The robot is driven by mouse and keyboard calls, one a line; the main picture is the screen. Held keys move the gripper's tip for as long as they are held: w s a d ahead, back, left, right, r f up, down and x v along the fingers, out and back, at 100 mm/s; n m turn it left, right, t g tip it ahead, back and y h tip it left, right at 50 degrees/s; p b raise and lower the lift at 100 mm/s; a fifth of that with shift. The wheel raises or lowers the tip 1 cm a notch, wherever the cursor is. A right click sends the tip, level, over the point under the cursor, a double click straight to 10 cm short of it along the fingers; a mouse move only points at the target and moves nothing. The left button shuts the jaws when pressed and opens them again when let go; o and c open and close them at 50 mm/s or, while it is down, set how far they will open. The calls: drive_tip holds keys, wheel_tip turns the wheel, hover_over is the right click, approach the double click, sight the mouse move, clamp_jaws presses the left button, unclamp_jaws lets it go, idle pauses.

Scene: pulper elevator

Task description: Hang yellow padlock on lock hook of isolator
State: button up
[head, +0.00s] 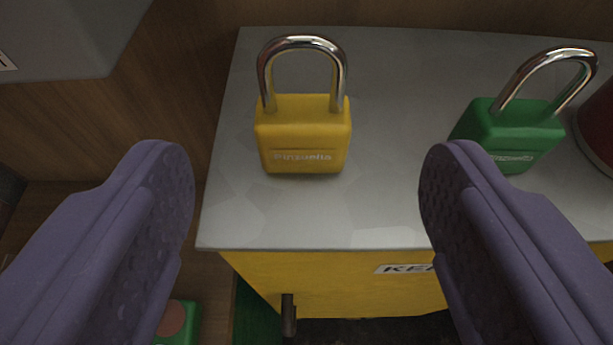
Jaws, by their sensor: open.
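The yellow padlock (303,135) stands upright on a grey metal top, its silver shackle arching upward. My gripper (306,195) is open and empty, with one purple finger at the left and one at the right. The padlock shows between and beyond the fingers, apart from both. The right finger overlaps the lower left of a green padlock in the picture. The isolator and its lock hook cannot be made out in this view.
The green padlock (510,132) stands on the grey top (400,75) at the right, beside a dark red object (599,125) cut by the edge. A yellow front (320,280) with a partly hidden label lies below. A grey box (70,35) is at upper left.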

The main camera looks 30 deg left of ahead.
sight(303, 113)
drive_tip(key=x, duration=0.3)
drive_tip(key=b+x, duration=0.1)
drive_tip(key=x, duration=0.3)
drive_tip(key=shift+w+a+f, duration=0.1)
drive_tip(key=shift+a+f, duration=0.05)
drive_tip(key=shift+f, duration=0.2)
drive_tip(key=c, duration=1)
drive_tip(key=shift+c, duration=0.6)
drive_tip(key=shift+r, duration=0.2)
